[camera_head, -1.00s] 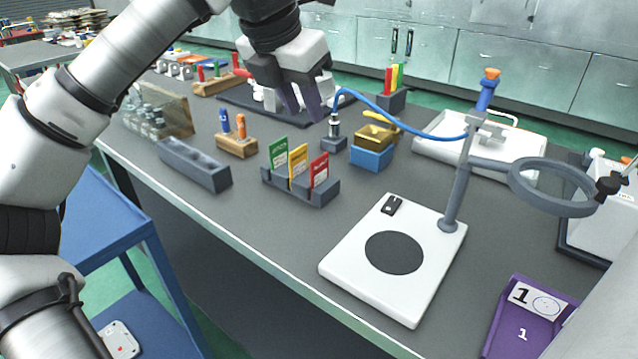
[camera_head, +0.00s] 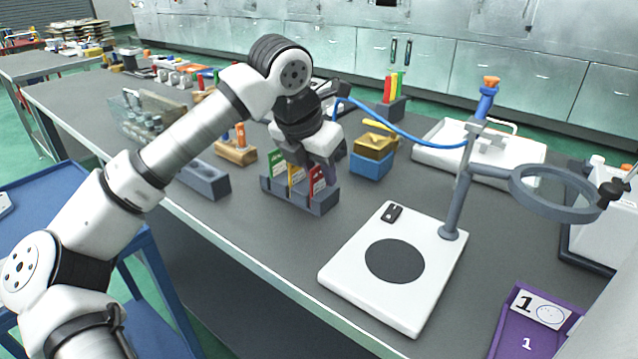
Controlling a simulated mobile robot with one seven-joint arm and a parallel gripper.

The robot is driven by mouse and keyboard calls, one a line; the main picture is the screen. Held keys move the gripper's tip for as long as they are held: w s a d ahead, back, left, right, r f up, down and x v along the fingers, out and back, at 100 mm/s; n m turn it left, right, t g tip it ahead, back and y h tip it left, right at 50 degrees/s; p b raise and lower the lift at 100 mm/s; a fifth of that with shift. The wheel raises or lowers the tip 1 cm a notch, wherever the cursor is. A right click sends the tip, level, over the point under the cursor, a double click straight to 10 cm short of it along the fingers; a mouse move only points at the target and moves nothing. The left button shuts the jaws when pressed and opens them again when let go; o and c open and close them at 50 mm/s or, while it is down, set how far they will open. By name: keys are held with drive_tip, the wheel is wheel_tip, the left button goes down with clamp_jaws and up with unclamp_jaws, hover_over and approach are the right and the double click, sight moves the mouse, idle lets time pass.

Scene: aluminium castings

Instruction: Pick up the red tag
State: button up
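The red tag (camera_head: 318,184) stands in the right slot of a dark grey rack (camera_head: 322,205), beside a yellow tag (camera_head: 296,176) and a green tag (camera_head: 276,164). My gripper (camera_head: 313,172) points down over the rack, its fingers apart around the upper part of the red tag. The fingers hide the red tag's top and part of the yellow one. I cannot tell whether either finger touches the red tag.
A blue box with a gold top (camera_head: 372,158) stands close behind the rack on the right. A blue cable (camera_head: 400,128) arcs behind my gripper. A white stand with a magnifier ring (camera_head: 350,262) is front right, and a wooden block with pegs (camera_head: 237,153) is left.

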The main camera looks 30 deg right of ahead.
drive_tip(key=shift+f, duration=0.1)
clamp_jaws()
idle(0.4)
